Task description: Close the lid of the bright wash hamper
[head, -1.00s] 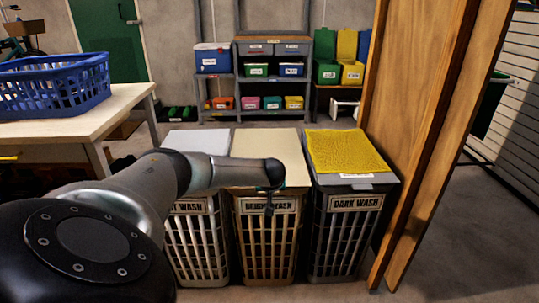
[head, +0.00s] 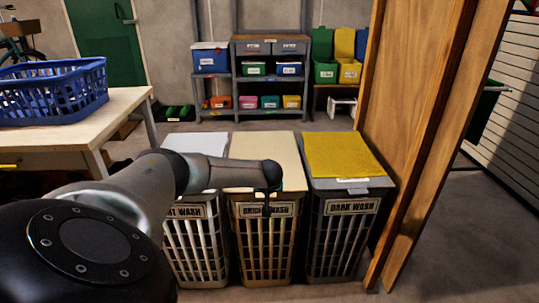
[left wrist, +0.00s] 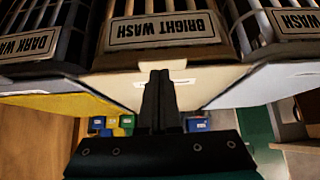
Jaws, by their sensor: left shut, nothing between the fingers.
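The bright wash hamper (head: 264,245) is a tan slatted basket in the middle of a row of three. Its cream lid (head: 265,150) lies flat across the top, level with the neighbouring lids, and looks closed. Its label (left wrist: 165,29) shows upside down in the left wrist view, with the lid (left wrist: 205,80) beneath it. My left gripper (head: 267,208) points down at the hamper's front edge, just above the label. In the left wrist view its fingers (left wrist: 160,78) are together and empty, close to the lid's front edge; contact is unclear. My right gripper is out of view.
A wooden panel (head: 420,110) rises close at the right. A table (head: 125,105) with a blue basket (head: 55,92) is at the left.

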